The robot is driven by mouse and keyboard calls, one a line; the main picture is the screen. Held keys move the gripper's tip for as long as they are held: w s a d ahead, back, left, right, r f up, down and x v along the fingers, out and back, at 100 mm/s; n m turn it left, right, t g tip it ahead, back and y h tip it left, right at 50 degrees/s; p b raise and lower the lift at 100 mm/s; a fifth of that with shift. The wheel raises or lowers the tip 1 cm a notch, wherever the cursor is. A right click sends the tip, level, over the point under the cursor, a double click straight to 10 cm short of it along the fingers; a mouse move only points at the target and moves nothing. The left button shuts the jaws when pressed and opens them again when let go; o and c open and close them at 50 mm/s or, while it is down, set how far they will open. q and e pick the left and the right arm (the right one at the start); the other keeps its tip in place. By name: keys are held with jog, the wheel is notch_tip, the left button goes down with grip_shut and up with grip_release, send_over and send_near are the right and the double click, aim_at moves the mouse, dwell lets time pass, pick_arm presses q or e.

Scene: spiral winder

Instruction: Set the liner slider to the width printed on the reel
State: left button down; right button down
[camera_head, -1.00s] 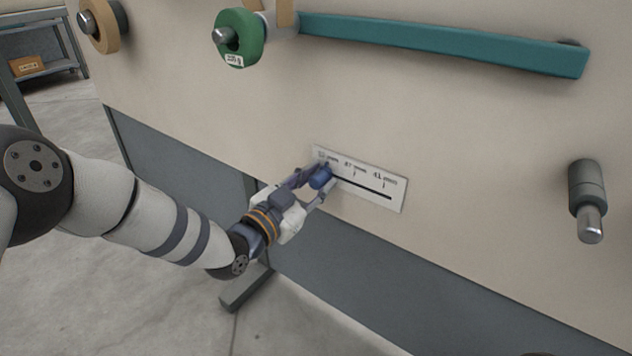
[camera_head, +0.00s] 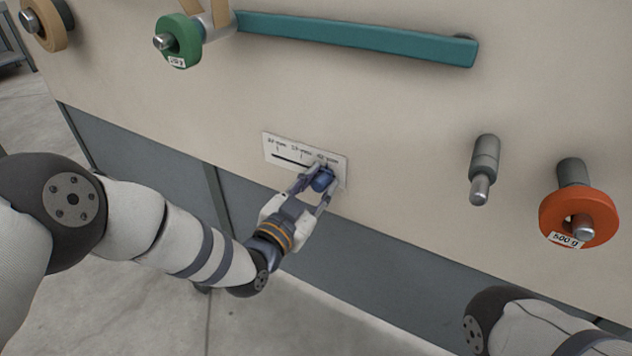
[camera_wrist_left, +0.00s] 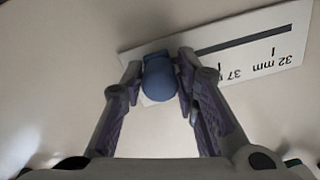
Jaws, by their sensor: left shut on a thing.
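The liner slider's blue knob (camera_head: 322,180) stands near the right end of the slot on a white scale plate (camera_head: 268,148) fixed to the beige panel. My left gripper (camera_head: 317,184) is shut on this knob. The left wrist view shows the blue knob (camera_wrist_left: 159,78) between the two fingers. There the plate (camera_wrist_left: 290,25) appears upside down, with 32 mm and 37 mm marks readable; the knob and fingers cover the plate's other end. My right gripper is out of frame; only part of my right arm shows at bottom right.
A green reel (camera_head: 190,38) with a gram label, a tan reel (camera_head: 43,25) and a teal bar (camera_head: 350,35) are at the top. A grey spindle (camera_head: 485,160) and an orange reel (camera_head: 600,210) labelled 500 g stick out at right. The panel around the plate is bare.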

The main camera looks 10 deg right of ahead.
pick_arm(q)
jog(key=c, duration=1.4)
grip_release()
jog(key=shift+s+d+f, duration=0.2)
jog(key=shift+s+d, duration=0.05)
jog(key=shift+d, duration=0.05)
jog(key=shift+o, duration=0.3)
jog(key=shift+r, duration=0.1)
jog(key=v, duration=1.2)
